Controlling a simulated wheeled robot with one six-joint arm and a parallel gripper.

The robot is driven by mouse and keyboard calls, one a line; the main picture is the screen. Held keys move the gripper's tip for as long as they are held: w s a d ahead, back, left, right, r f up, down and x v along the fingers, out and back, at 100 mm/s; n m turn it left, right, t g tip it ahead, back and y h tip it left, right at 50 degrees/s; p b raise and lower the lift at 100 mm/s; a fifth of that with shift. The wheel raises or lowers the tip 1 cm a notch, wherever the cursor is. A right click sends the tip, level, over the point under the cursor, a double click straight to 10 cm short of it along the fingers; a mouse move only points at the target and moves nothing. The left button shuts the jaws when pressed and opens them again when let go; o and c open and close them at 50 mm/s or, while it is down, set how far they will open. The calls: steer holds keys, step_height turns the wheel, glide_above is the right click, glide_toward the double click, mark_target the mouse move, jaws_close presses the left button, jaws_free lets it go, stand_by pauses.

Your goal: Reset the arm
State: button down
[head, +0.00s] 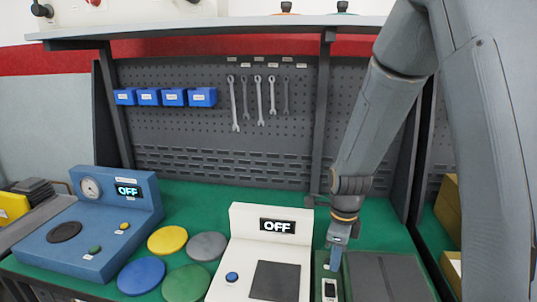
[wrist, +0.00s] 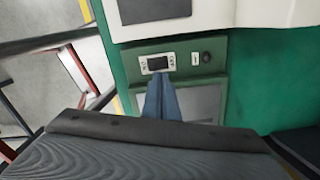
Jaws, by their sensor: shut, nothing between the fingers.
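My arm comes down from the upper right of the head view. My gripper (head: 331,265) points down at the front right of the green bench, right of the white device, close above the small white-faced display (head: 329,290). In the wrist view my gripper (wrist: 158,80) shows as two blue-grey fingers shut together and empty, their tips just below the display (wrist: 158,63). I cannot tell whether the tips touch the panel. A dark round knob (wrist: 208,57) sits beside the display.
The white device (head: 277,226) reads OFF and has a blue button. A blue device (head: 100,220) with a gauge also reads OFF. Blue, yellow, grey and green discs (head: 141,275) lie between them. A pegboard (head: 215,130) with wrenches and blue bins stands behind.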

steer(key=s+r+n+b, duration=0.2)
steer(key=s+n, duration=0.3)
steer(key=n, duration=0.6)
steer(key=s+r+n+t+b, duration=0.1)
steer(key=s+n, duration=0.4)
steer(key=n, duration=0.7)
steer(key=shift+a+r+b, duration=0.15)
steer(key=shift+r+b, duration=0.25)
steer(key=shift+b, duration=0.1)
